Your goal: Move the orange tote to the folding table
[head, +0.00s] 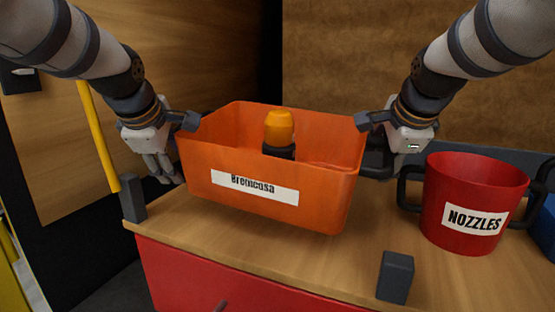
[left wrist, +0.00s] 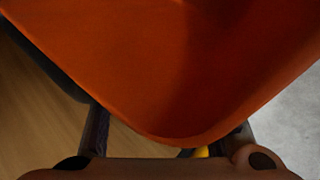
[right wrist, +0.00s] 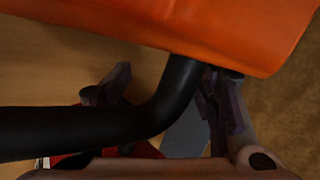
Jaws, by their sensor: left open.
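The orange tote (head: 315,206), labelled "Bremcasa", is on the wooden cabinet top. A black object with an orange cap (head: 279,132) stands inside. My left gripper (head: 162,168) is open beside the tote's left end; the tote (left wrist: 170,70) fills much of the left wrist view and hides the space between its fingers. My right gripper (head: 376,160) is at the tote's right end. In the right wrist view, the tote's black bent handle (right wrist: 176,95) passes between its fingers. I cannot tell whether they clamp it.
A red mug-shaped bin (head: 470,235) labelled "NOZZLES", with black handles, stands to the right. A dark block (head: 395,277) is near the front edge of the cabinet top (head: 240,238); another (head: 133,198) is at the left corner. A yellow bar (head: 98,135) rises at left.

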